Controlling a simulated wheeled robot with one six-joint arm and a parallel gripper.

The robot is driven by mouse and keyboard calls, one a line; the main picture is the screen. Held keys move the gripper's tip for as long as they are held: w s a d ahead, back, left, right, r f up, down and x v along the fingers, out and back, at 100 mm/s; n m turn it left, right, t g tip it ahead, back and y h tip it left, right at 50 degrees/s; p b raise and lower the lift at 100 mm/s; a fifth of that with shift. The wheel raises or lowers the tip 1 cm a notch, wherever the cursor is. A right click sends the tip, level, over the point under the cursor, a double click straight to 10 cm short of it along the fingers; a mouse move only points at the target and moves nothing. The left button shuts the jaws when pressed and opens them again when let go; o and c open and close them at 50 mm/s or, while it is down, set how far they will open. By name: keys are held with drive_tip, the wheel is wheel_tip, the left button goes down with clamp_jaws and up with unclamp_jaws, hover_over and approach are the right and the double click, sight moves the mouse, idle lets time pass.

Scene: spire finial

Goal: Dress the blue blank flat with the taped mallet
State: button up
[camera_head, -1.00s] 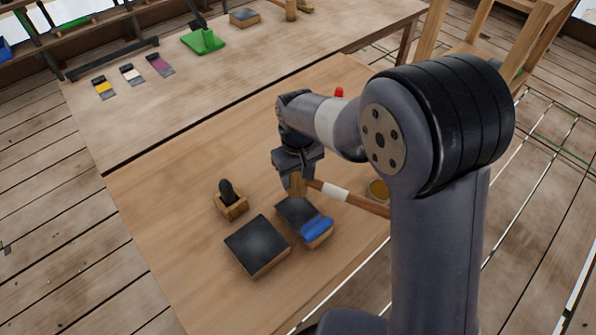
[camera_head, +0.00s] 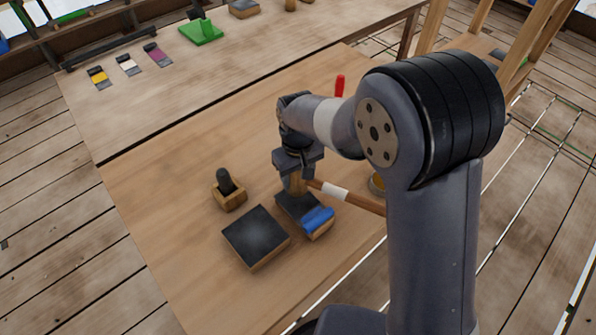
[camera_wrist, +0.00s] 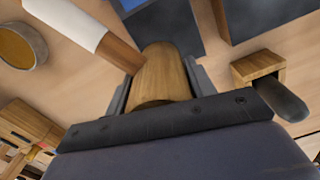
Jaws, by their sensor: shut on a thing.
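The blue blank (camera_head: 318,219) lies on the near end of a small dark-topped block (camera_head: 293,203). A blue patch at the top edge of the wrist view seems to be the same blank. My gripper (camera_head: 297,178) is shut on the wooden head of the taped mallet (camera_wrist: 163,75). The mallet's handle, with a white tape band (camera_head: 334,192), sticks out to the right in the head view. The mallet head is close over the far end of the small block, beside the blank; I cannot tell if it touches the block.
A larger dark-topped block (camera_head: 256,236) stands just left of the small one. A wooden holder (camera_head: 229,197) with a dark upright piece is further left. A round dish (camera_wrist: 20,45) is near the handle. Yellow, white and purple swatches lie on the back bench. The table's left side is clear.

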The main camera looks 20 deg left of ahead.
drive_tip(key=shift+r, duration=0.1)
drive_tip(key=shift+c, duration=0.2)
drive_tip(key=shift+r+p, duration=1.75)
drive_tip(key=shift+r, duration=0.45)
drive_tip(key=shift+f, duration=0.1)
wheel_tip(320, 180, down, 4)
drive_tip(key=b, duration=0.3)
drive_tip(key=shift+f, duration=0.2)
drive_tip(key=shift+c, duration=0.4)
drive_tip(key=shift+r, duration=0.1)
